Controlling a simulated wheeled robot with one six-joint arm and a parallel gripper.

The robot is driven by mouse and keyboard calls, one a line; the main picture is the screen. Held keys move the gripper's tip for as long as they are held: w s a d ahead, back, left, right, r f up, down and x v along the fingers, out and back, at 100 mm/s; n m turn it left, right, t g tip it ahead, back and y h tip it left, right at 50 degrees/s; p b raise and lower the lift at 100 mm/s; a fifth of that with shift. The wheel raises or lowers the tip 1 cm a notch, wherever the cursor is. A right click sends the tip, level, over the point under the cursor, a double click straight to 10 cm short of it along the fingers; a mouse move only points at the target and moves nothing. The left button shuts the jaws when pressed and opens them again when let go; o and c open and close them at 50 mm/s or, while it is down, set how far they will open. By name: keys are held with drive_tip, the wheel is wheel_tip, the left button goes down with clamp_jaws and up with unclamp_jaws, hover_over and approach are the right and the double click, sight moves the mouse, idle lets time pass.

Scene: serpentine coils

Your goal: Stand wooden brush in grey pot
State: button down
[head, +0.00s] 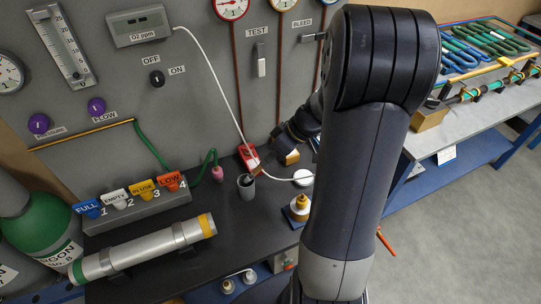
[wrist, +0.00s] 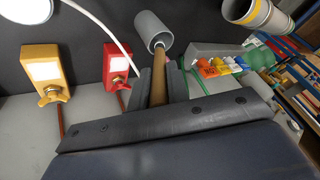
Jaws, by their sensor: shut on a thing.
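The grey pot (head: 246,186) stands upright on the dark bench in the head view. In the wrist view the same pot (wrist: 150,28) is at top centre, its open mouth towards the gripper. My gripper (wrist: 161,74) is shut on the brown handle of the wooden brush (wrist: 159,90). The brush points from between the fingers towards the pot, and its far end shows at the mouth. I cannot tell whether that end is inside the rim. My arm covers part of the gripper area in the head view.
A red box (wrist: 117,66) and a yellow box (wrist: 40,68) stand close beside the gripper. A white hose (head: 215,80) hangs behind the pot. Coloured tags (head: 142,190) and a silver cylinder (head: 150,250) lie left of the pot.

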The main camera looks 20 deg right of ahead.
drive_tip(key=shift+f+b, duration=0.65)
drive_tip(key=shift+b, duration=0.3)
drive_tip(key=c, duration=1.4)
unclamp_jaws()
drive_tip(key=shift+o, duration=0.2)
drive_tip(key=shift+r, duration=0.1)
drive_tip(key=shift+r+p, duration=0.85)
drive_tip(key=shift+p, duration=0.4)
drive_tip(key=b+v, duration=0.1)
drive_tip(key=v, duration=1)
drive_tip(key=shift+d+b, duration=0.3)
drive_tip(key=shift+b, duration=0.1)
drive_tip(key=shift+s, duration=0.15)
